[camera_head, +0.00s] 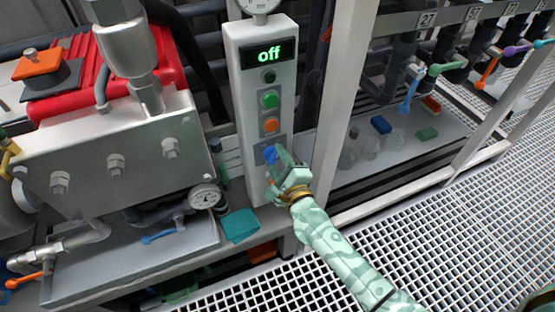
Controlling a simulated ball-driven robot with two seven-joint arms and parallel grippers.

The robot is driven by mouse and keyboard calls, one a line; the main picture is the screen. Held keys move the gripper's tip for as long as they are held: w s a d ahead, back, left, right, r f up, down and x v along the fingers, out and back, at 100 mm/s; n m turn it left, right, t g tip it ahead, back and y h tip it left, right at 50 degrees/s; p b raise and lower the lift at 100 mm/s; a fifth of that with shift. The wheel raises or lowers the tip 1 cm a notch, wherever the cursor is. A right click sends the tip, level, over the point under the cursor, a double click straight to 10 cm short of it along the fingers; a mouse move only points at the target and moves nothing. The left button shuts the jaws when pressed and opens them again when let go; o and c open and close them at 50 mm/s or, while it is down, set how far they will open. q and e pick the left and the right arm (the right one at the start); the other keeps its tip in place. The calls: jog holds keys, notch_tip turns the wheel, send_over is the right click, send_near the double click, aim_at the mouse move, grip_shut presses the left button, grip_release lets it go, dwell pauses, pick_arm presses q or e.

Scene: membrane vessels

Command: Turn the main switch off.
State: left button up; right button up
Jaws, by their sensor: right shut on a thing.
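A white control post (249,97) stands in the middle of the view. Its display (270,54) reads "off" in green letters. Below it are a dark green button (269,76), a green button (270,99) and an orange button (270,125). A blue switch knob (270,154) sits lowest on the post, partly covered by my right gripper (279,160). The right gripper is shut on the blue knob; its fingers hide part of it. My left gripper is not in view.
A metal pump unit with a red housing (150,60) and a gauge (205,197) stands at the left. A teal cloth (239,225) lies near the post's foot. A white frame post (340,110) rises close to the right. Grating floor (450,235) is open at lower right.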

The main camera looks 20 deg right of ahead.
jog(key=shift+r+n+p, duration=0.1)
jog(key=shift+n+p, duration=0.25)
jog(key=shift+n, duration=0.25)
jog(key=n+p, duration=0.2)
jog(key=n, duration=0.1)
jog(key=shift+r, duration=0.15)
jog(key=n+p, duration=0.1)
jog(key=n, duration=0.2)
jog(key=shift+n+p, duration=0.5)
jog(key=shift+n, duration=1)
jog(key=shift+a+n+p, duration=0.1)
jog(key=shift+n+p, duration=0.3)
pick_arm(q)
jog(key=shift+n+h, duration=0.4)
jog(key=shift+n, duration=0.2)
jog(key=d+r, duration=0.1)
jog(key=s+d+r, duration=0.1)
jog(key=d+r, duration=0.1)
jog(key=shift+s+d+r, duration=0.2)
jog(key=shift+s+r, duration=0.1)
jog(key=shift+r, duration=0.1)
pick_arm(e)
jog(key=shift+n, duration=0.3)
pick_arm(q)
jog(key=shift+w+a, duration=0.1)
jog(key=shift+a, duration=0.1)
pick_arm(e)
jog(key=shift+s+f, duration=0.1)
jog(key=shift+f, duration=0.1)
